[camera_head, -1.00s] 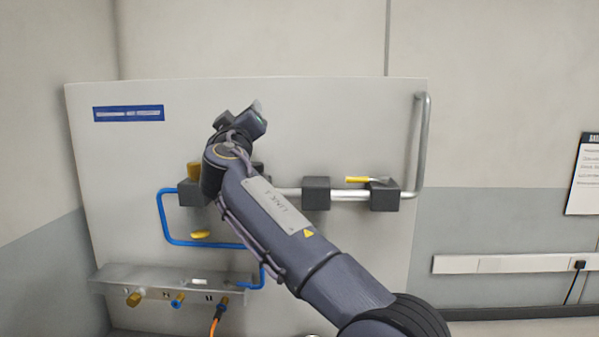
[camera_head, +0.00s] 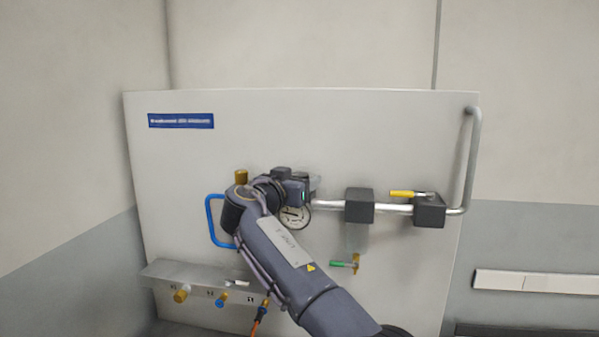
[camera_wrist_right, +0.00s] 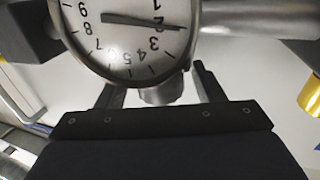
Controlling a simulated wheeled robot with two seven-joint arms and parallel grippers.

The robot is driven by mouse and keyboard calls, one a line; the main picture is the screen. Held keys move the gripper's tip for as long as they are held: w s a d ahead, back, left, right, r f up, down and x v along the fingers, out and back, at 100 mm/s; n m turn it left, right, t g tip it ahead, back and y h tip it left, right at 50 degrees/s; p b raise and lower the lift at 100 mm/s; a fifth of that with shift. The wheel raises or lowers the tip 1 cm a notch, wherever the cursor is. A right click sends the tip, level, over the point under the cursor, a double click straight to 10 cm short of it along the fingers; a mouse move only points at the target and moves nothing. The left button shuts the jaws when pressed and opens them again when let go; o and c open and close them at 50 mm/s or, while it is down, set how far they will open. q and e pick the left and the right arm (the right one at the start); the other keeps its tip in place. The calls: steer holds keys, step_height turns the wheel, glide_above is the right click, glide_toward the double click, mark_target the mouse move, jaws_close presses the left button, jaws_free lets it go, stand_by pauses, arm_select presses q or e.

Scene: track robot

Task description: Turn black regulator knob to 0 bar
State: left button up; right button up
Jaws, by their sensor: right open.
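The black regulator knob cannot be made out for certain in either view; my right arm covers that part of the panel in the head view. The round white pressure gauge (camera_head: 294,216) is partly hidden behind my right arm. In the right wrist view the gauge (camera_wrist_right: 125,40) is close, with its needle pointing right near the 2. A grey rounded part (camera_wrist_right: 161,93) sits just below the gauge, between the fingers. My right gripper (camera_head: 297,189) is open in front of the pipe line, and its two fingers (camera_wrist_right: 155,86) stand apart, apparently empty. My left gripper is not in view.
The panel (camera_head: 330,125) carries a metal pipe (camera_head: 473,150), a dark block (camera_head: 360,206), a yellow-handled valve (camera_head: 403,194) and a green-handled valve (camera_head: 343,264). A shelf (camera_head: 190,272) with several fittings juts out at lower left.

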steer(key=shift+w, duration=0.2)
steer(key=shift+c, duration=0.4)
steer(key=c, duration=0.9)
steer(key=n+y+b, duration=0.1)
steer(key=b, duration=0.1)
steer(key=n+t+y+b, duration=0.1)
steer(key=y+b, duration=0.1)
steer(key=n+y+b, duration=0.1)
steer(key=y+b, duration=0.1)
steer(key=shift+d+f+t, duration=0.2)
steer(key=shift+f+t, duration=0.05)
steer(key=shift+t, duration=0.15)
steer(key=n+y+b, duration=0.1)
steer(key=n+y, duration=0.1)
steer(key=shift+r+y, duration=0.15)
steer(key=shift+y, duration=0.25)
steer(key=n+y, duration=0.1)
steer(key=n+y+p, duration=0.1)
steer(key=y, duration=0.1)
steer(key=shift+r, duration=0.25)
steer(key=n+g+y+p, duration=0.1)
steer(key=n+y+p, duration=0.2)
steer(key=y+p, duration=0.1)
steer(key=shift+y, duration=0.5)
steer(key=shift+f+n+g+y+p, duration=0.1)
steer(key=shift+n+g+y+p, duration=0.8)
steer(key=shift+n+y, duration=0.15)
steer(key=shift+a+y, duration=0.1)
steer(key=shift+y, duration=0.25)
